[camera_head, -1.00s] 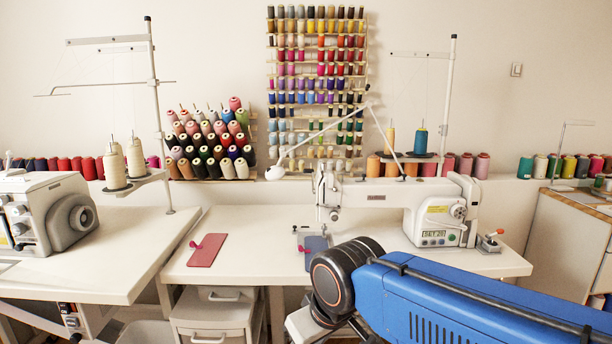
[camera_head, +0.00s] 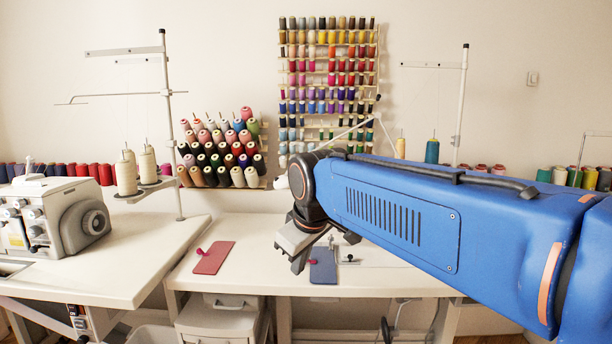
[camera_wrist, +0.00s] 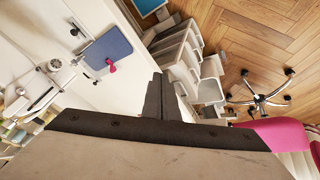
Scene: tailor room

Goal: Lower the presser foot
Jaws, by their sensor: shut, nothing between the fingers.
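The white sewing machine is hidden behind my blue arm in the head view. Part of its white head (camera_wrist: 38,88) shows at the left of the wrist view, with a round knob (camera_wrist: 55,64). I cannot clearly make out the presser foot or its lever. A blue-grey cloth piece (camera_wrist: 108,48) with a pink-topped item lies beside the machine; the cloth also shows in the head view (camera_head: 323,268). My gripper (camera_wrist: 162,80) is shut and empty, pointing down over the table's front edge, apart from the machine. In the head view, my gripper (camera_head: 299,263) is left of the cloth.
A red cloth piece (camera_head: 210,258) lies on the white table (camera_head: 250,280). Another machine (camera_head: 60,225) stands on the left table. A thread rack (camera_head: 328,90) hangs on the wall. Drawers (camera_head: 222,318) stand below; an office chair (camera_wrist: 262,98) is on the floor.

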